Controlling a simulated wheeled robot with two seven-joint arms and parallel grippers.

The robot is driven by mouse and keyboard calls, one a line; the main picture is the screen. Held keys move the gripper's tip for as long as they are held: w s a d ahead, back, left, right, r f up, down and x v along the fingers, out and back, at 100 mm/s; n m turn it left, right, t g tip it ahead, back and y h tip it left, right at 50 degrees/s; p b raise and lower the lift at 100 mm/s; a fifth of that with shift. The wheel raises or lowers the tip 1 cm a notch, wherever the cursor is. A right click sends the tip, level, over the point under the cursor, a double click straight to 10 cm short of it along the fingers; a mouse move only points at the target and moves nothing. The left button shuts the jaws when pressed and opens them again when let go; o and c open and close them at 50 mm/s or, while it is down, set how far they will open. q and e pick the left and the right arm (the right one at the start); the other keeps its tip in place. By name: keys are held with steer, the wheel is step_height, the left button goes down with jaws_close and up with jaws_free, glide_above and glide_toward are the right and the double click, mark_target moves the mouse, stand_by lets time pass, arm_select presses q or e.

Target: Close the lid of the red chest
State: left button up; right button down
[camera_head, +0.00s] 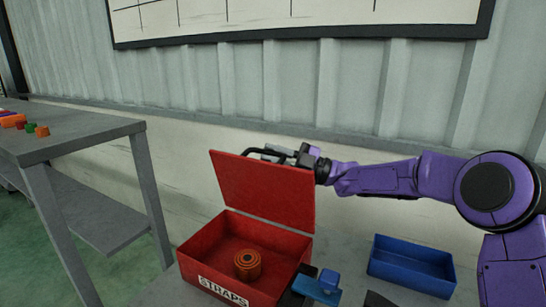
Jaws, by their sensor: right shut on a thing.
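The red chest (204,242) stands on a grey surface at the lower middle, with a white label reading "STRAPS" on its front. Its red lid (262,190) stands raised, close to upright, at the back edge. A rolled orange strap (247,264) lies inside on the chest's floor. My right gripper (287,154) is at the lid's top edge, partly behind it, and is shut on the lid; its fingertips are partly hidden by the lid. My left gripper is not in view.
A blue open tray (411,266) stands right of the chest. A blue and black object (318,286) is close by the chest's right front corner. A grey table (75,135) with several small coloured pieces stands at the left. A corrugated wall is behind.

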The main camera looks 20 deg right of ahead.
steer(key=c, duration=1.1)
jaws_free()
steer(key=shift+d, duration=0.1)
steer(key=b+v, duration=0.4)
steer(key=v, duration=0.6)
steer(key=shift+s+d, duration=0.1)
steer(key=shift+s, duration=0.05)
